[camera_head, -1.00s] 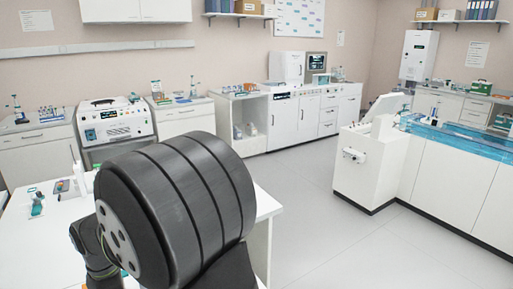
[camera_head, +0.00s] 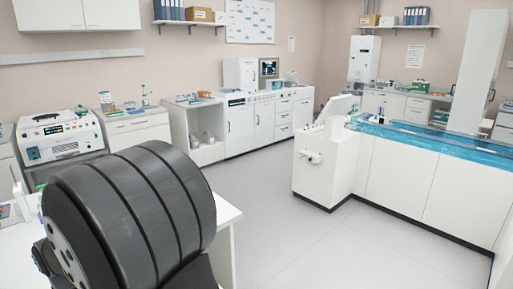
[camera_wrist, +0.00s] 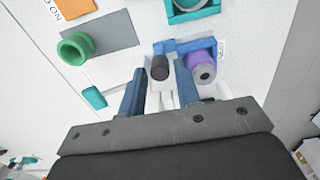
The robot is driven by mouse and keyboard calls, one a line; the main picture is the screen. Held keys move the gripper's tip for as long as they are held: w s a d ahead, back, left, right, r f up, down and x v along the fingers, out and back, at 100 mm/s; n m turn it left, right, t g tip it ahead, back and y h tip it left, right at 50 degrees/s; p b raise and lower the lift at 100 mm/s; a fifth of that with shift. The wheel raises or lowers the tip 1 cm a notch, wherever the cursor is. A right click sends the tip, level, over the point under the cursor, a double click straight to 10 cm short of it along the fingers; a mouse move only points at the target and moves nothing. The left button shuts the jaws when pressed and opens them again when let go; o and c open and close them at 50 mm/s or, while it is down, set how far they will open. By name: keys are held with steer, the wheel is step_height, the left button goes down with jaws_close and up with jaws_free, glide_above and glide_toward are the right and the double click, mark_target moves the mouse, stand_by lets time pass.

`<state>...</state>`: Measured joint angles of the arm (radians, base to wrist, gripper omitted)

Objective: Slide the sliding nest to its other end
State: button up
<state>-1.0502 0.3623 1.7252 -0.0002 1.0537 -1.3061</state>
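In the wrist view, my gripper (camera_wrist: 160,68) points down at a white surface with its two blue fingers apart. A short black post or knob (camera_wrist: 160,73) shows between the fingertips, with gaps on both sides. A blue bracket or track (camera_wrist: 183,46) lies just beyond it. A purple ring-like part with a grey centre (camera_wrist: 202,64) sits at the bracket's right, beside the right finger. I cannot tell which of these is the sliding nest. The gripper is hidden in the head view behind my dark arm link.
A teal block (camera_wrist: 94,97) is near the left finger, and a teal frame (camera_wrist: 194,10) at the top. The white table (camera_head: 228,217) has open floor (camera_head: 290,225) to its right.

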steer(key=shift+r, duration=2.45)
step_height(320, 180, down, 5)
steer(key=shift+f, duration=0.15)
steer(key=shift+s+a, duration=0.7)
steer(key=shift+s, duration=0.05)
steer(key=shift+s+a, duration=0.2)
steer(key=shift+w, duration=0.1)
